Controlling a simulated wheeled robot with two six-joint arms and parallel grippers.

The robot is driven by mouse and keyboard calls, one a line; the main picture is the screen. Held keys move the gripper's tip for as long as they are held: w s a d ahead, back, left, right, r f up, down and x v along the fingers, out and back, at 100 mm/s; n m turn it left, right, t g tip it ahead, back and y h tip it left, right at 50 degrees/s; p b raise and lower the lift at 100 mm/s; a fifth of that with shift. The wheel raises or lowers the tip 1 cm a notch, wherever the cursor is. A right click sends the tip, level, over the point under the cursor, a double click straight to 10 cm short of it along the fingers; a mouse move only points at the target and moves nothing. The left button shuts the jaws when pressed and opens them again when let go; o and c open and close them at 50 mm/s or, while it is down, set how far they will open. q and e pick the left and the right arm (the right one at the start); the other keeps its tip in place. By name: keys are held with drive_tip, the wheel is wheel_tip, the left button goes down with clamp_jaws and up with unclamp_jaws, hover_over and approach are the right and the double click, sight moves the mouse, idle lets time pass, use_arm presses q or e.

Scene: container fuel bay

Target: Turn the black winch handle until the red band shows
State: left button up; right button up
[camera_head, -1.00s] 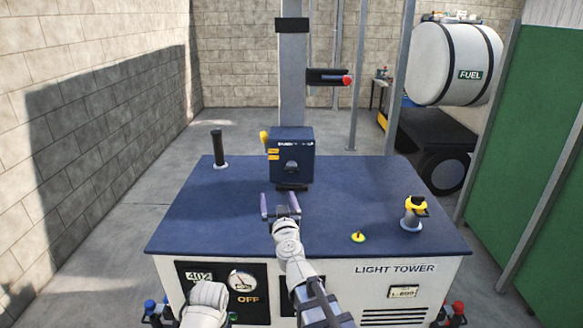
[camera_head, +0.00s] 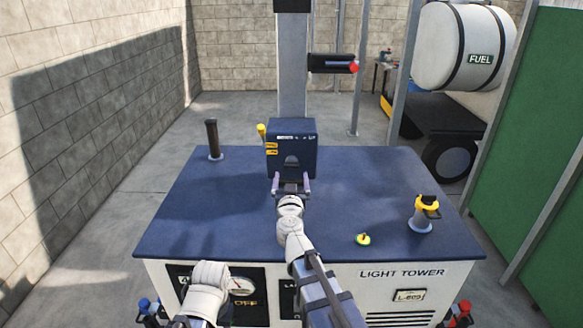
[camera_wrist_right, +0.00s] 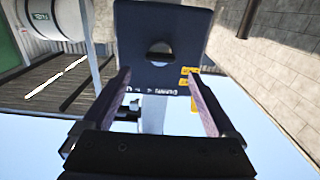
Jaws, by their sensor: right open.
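A dark blue box (camera_head: 291,141) stands at the foot of the mast, with a half-round opening in its front face. A black bar with a red tip (camera_head: 334,64) juts right from the mast above it. I cannot tell for certain which part is the winch handle, and no red band shows in the opening. My right gripper (camera_head: 291,182) is open, its fingers in front of the box's lower part. In the right wrist view the box (camera_wrist_right: 161,25) appears upside down between the spread fingers, with nothing visibly held. My left gripper is not in view.
The blue cabinet top (camera_head: 220,215) is mostly clear. A black upright post (camera_head: 213,140) stands at its back left, a yellow-capped filler (camera_head: 425,212) and a small yellow knob (camera_head: 363,239) at the right. A fuel tank (camera_head: 463,45) stands behind at right.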

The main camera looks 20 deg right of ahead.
sight(292, 166)
drive_tip(key=x, duration=0.6)
drive_tip(key=shift+w, duration=0.25)
drive_tip(key=shift+c, duration=0.3)
drive_tip(key=c, duration=1.3)
